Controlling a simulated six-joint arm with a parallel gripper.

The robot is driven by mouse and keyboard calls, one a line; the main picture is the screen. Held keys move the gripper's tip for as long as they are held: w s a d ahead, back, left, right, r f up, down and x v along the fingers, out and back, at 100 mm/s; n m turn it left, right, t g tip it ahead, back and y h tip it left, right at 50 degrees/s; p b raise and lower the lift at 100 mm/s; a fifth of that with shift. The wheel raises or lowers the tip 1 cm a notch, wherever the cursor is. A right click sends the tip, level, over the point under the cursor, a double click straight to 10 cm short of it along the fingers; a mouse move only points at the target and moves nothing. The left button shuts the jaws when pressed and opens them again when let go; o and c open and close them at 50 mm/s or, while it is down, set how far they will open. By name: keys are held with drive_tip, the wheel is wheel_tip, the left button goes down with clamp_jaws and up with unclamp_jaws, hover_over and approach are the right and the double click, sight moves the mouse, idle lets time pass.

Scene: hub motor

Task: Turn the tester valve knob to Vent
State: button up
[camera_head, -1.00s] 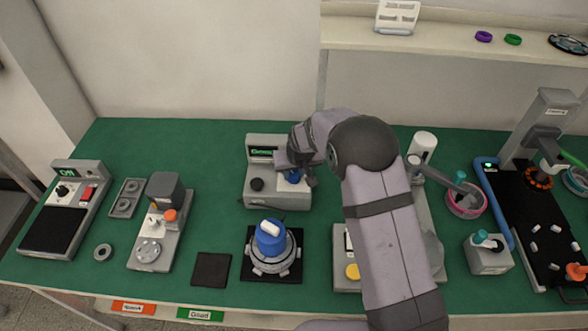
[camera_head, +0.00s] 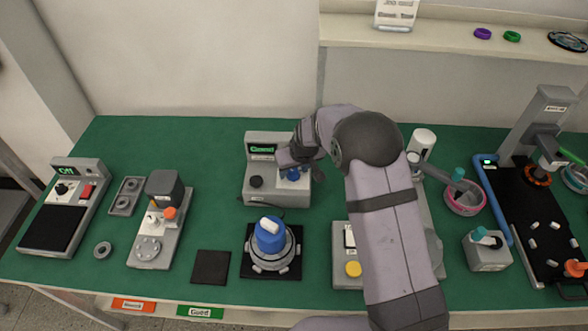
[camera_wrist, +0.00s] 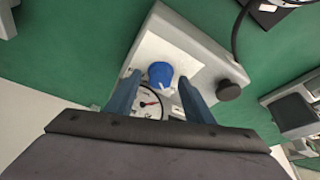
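The tester (camera_head: 277,193) is a grey box with a lit green display (camera_head: 262,149) that appears to read "Good". Its blue valve knob (camera_head: 293,174) is on the right of the top face, partly hidden by my gripper (camera_head: 290,159) in the head view. In the wrist view the blue knob (camera_wrist: 161,74) lies between and slightly beyond the tips of my two parted fingers (camera_wrist: 158,88); a gap shows on both sides. The knob has a small white mark. A dial gauge (camera_wrist: 150,104) is partly hidden. The valve labels are too small to read.
The blue-topped hub motor (camera_head: 269,237) stands on a fixture in front. A press-like station (camera_head: 162,222) is to the left.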

drive_tip(key=b+v, duration=0.2)
drive_tip(key=v, duration=0.5)
idle(0.5)
drive_tip(key=shift+s+r, duration=0.1)
drive_tip(key=s+d+f+m+g+h, duration=0.1)
drive_tip(key=s+d+f+g, duration=0.2)
drive_tip(key=s, duration=0.6)
drive_tip(key=s+d+f+g+h, duration=0.1)
drive_tip(key=s+d+f+g, duration=0.2)
drive_tip(key=s, duration=0.6)
drive_tip(key=s+d+r+m, duration=0.2)
drive_tip(key=s+d, duration=0.6)
drive_tip(key=s, duration=0.6)
drive_tip(key=shift+w+d+r+m+t, duration=0.25)
drive_tip(key=shift+w+d+r+t, duration=0.1)
drive_tip(key=shift+d+r, duration=0.25)
drive_tip(key=shift+w+d+r+m+t, duration=0.3)
drive_tip(key=shift+w+d+r, duration=0.1)
drive_tip(key=shift+r, duration=0.3)
drive_tip(key=shift+w+d+r+m+t, duration=0.25)
drive_tip(key=shift+w+d+r+t, duration=0.15)
drive_tip(key=shift+r, duration=0.25)
